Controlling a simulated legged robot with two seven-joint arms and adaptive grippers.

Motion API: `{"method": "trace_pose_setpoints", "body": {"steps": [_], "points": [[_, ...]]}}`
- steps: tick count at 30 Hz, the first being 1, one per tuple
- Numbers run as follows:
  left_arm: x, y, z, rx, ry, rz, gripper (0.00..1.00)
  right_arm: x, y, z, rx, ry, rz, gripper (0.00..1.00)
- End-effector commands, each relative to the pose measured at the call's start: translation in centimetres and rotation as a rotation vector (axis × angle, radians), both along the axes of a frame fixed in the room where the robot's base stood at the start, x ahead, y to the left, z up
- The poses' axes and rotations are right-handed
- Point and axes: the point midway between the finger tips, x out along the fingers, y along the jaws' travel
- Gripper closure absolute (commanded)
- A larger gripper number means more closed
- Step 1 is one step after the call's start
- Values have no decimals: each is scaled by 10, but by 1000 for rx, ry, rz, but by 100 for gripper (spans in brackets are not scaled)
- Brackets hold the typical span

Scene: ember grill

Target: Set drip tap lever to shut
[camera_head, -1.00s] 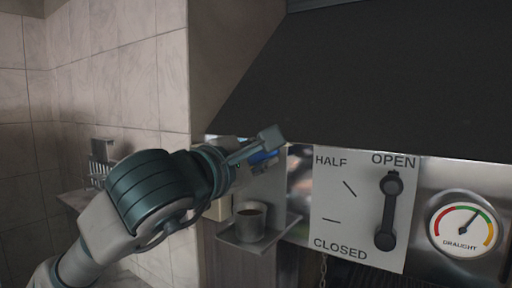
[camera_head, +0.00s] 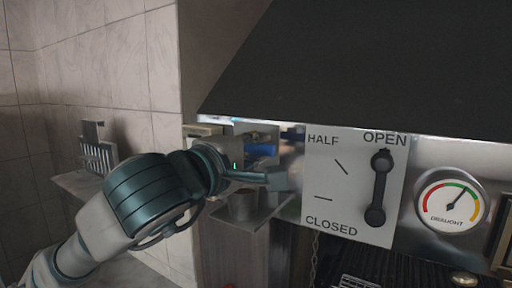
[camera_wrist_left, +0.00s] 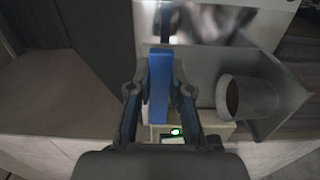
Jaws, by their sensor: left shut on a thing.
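A blue lever (camera_wrist_left: 160,85), which looks like the drip tap lever, stands between the two fingers of my left gripper (camera_wrist_left: 161,92) in the left wrist view. The gripper is shut on it. In the head view the blue part (camera_head: 262,150) shows behind my left gripper (camera_head: 270,167), left of the white dial plate. Its exact setting cannot be read, and its base is partly hidden by the fingers. My right gripper is not in view.
A small shelf (camera_head: 270,215) with a cup (camera_head: 243,206) sits just below the gripper. A black handle (camera_head: 379,188) on a plate (camera_head: 325,205) points to OPEN. A draught gauge (camera_head: 451,206) is at right. The dark hood (camera_head: 380,70) overhangs above. A metal rack (camera_head: 98,155) stands left.

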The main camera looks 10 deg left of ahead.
Motion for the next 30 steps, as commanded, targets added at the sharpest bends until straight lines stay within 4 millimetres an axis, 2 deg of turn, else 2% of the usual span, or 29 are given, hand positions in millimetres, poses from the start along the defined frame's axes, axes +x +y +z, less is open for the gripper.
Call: {"method": "trace_pose_setpoints", "body": {"steps": [8, 9, 12, 23, 26, 30], "points": [[2, -1, -4, 7, 7, 2, 100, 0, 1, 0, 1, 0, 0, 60], [2, -1, -4, 7, 7, 2, 79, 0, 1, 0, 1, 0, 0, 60], [2, -1, -4, 7, 7, 1, 54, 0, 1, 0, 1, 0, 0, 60], [-4, 1, -1, 4, 2, 0, 54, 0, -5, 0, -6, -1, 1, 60], [-16, 5, -1, 4, 1, 0, 54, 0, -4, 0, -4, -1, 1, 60], [-44, 16, -1, 3, 0, 0, 54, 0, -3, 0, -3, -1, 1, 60]]}}
